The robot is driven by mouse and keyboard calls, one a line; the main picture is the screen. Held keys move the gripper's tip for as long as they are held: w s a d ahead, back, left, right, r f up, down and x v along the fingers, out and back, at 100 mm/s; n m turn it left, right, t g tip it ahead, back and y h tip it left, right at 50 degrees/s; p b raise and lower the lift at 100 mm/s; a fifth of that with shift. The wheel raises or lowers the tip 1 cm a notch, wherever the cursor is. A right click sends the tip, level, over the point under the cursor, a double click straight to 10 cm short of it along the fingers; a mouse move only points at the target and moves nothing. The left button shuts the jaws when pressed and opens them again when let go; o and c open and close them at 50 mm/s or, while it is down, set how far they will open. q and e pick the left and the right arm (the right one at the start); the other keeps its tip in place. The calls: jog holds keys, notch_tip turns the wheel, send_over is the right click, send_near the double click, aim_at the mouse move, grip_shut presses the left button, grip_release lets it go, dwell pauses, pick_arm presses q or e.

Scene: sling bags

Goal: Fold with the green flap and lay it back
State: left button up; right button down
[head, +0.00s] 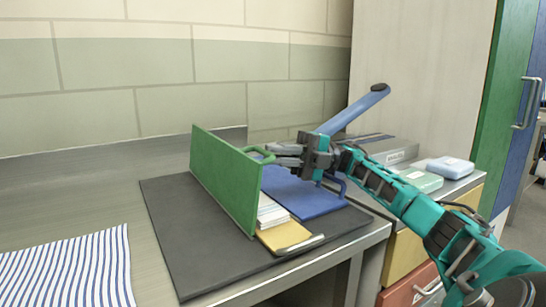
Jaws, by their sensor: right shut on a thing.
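The green flap (226,180) stands steeply upright at the left side of a folding board, its broad face towards the front left. A blue flap (303,194) lies flat to the right, beneath my gripper. A yellow flap (284,237) lies flat at the front with a pale grip on its edge. A white layered stack (271,211) lies between them, partly hidden by the green flap. My left gripper is not in view.
A dark mat (180,235) lies under the board on the metal counter (145,275). A striped blue and white cloth (72,268) lies at the front left. A tiled wall stands behind.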

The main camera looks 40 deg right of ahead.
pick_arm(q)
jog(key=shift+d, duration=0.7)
pick_arm(e)
jog(key=shift+s+d+f, duration=0.1)
jog(key=shift+d+f, duration=0.1)
jog(key=shift+f, duration=0.25)
jog(key=shift+s+d+f, duration=0.1)
jog(key=shift+d+f, duration=0.1)
jog(key=shift+f, duration=0.25)
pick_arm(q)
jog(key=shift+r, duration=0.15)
pick_arm(e)
jog(key=c, duration=1.2)
grip_release()
jog(key=shift+w+a, duration=0.1)
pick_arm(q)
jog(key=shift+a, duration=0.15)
pick_arm(e)
jog(key=shift+o, duration=0.2)
jog(key=shift+r, duration=0.1)
